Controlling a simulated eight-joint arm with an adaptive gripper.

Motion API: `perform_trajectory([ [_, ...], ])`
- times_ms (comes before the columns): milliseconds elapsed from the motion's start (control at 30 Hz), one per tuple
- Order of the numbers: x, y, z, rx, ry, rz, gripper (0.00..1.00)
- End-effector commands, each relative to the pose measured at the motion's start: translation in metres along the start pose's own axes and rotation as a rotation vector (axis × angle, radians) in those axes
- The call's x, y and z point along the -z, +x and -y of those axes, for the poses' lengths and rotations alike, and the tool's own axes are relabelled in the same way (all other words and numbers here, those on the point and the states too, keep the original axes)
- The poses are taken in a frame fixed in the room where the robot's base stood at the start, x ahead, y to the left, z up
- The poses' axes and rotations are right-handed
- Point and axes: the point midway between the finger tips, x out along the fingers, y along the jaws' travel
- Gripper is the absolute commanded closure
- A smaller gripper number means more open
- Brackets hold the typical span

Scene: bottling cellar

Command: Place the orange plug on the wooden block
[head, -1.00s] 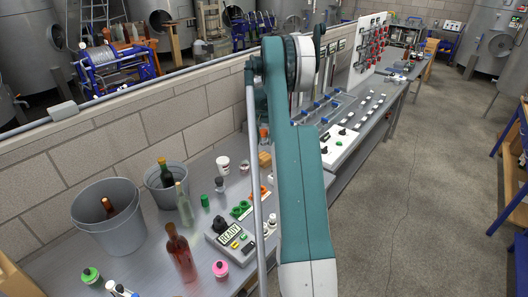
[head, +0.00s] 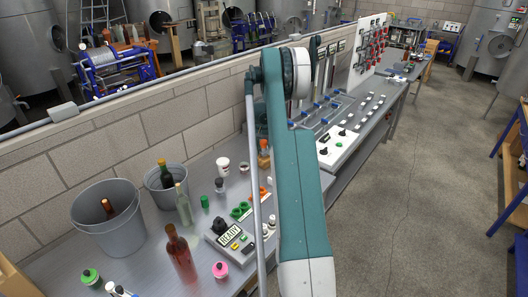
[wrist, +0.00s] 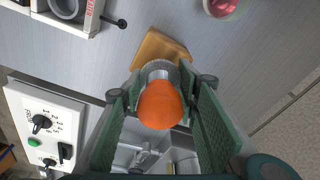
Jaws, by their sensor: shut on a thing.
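The orange plug (wrist: 160,106), with a grey lower part, is between the fingers of my gripper (wrist: 160,88), which is shut on it. In the head view the plug (head: 263,144) shows as a small orange spot beside my arm. The wooden block (wrist: 160,47) lies under and just beyond the plug in the wrist view, partly covered by it. In the head view the block (head: 264,160) is directly below the plug, close to it. I cannot tell whether they touch. My arm hides most of the gripper in the head view.
A white cup (head: 223,167), green cap (head: 205,201) and keypad box (head: 228,238) stand left of the block. Bottles and two grey buckets (head: 110,222) are farther left. A white control panel (wrist: 45,128) is beside the gripper.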

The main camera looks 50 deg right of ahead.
Motion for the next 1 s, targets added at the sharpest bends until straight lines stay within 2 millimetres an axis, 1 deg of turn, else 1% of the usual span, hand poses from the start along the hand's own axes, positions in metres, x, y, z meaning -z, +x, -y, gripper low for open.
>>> perform_trajectory([
  [100, -0.0008, 0.0066, 0.0000, 0.000, 0.000, 0.000, 0.82],
  [367, -0.0008, 0.0069, 0.0000, 0.000, 0.000, 0.000, 0.82],
  [567, -0.0013, 0.0111, 0.0000, 0.000, 0.000, 0.000, 0.82],
  [600, -0.0012, 0.0103, 0.0000, 0.000, 0.000, 0.000, 0.63],
  [667, -0.0012, 0.0101, 0.0000, 0.000, 0.000, 0.000, 0.55],
  [700, -0.0012, 0.0100, 0.0000, 0.000, 0.000, 0.000, 0.54],
  [1000, -0.0012, 0.0096, 0.0000, 0.000, 0.000, 0.000, 0.54],
])
